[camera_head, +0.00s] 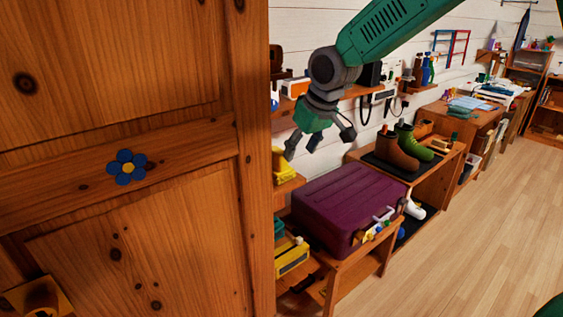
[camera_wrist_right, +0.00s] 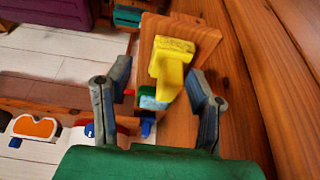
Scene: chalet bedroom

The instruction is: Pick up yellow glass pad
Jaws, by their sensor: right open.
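The yellow glass pad (camera_wrist_right: 172,68) sits on a small wooden shelf, between and beyond the two fingers in the right wrist view. In the head view a yellow thing (camera_head: 284,165), apparently the same pad, shows at the edge of the wooden door, which partly hides it. My right gripper (camera_head: 318,145) is open and empty, with its fingers pointing down above and to the right of the pad. Its two fingers (camera_wrist_right: 160,73) stand apart in the wrist view, not visibly touching the pad. My left gripper is not in view.
A wooden door (camera_head: 130,220) with a blue flower fills the left. A purple suitcase (camera_head: 345,205) lies on a low table below the gripper. Boots (camera_head: 397,155) stand on a bench behind it. A light blue item (camera_wrist_right: 153,103) lies by the pad. Floor at right is clear.

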